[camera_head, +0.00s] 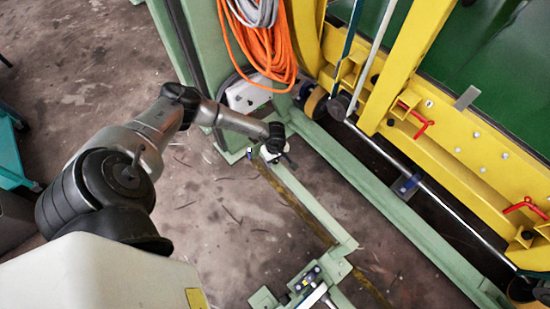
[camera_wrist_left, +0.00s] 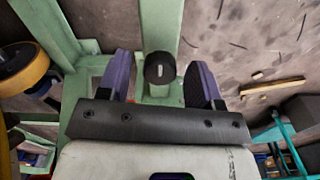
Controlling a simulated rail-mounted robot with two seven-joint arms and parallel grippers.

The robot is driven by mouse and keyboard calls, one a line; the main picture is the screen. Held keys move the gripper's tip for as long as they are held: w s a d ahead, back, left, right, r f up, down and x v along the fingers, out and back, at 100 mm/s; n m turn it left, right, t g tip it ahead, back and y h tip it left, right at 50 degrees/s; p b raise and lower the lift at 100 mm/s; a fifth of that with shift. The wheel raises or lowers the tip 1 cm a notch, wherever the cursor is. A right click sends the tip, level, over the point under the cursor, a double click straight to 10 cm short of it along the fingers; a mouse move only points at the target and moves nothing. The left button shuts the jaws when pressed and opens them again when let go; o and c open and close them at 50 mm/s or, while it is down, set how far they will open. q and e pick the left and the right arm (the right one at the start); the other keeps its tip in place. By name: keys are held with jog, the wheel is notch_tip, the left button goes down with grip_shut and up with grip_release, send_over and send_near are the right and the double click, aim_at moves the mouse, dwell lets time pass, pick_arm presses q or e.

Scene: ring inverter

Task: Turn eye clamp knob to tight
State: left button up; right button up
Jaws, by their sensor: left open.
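A black knob (camera_wrist_left: 160,68) with a short pale mark on top shows in the left wrist view, on a green beam. My left gripper (camera_wrist_left: 159,78) is open, with one purple-grey finger on each side of the knob and a gap showing on both sides. In the head view my left gripper (camera_head: 276,153) is at the far end of a low green rail, beside a green post. It hides the knob there. My right gripper is in neither view.
A yellow frame (camera_head: 440,140) with red handles (camera_head: 415,118) stands at the right. An orange cable coil (camera_head: 262,50) hangs on the green post (camera_head: 205,45). A green fixture (camera_head: 310,285) with black parts is at the bottom. Bare floor lies left of the rail.

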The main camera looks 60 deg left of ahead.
pick_arm(q)
notch_tip(320, 180, up, 14)
jog(key=p, duration=0.5)
jog(key=shift+f, duration=0.1)
dwell(0.7)
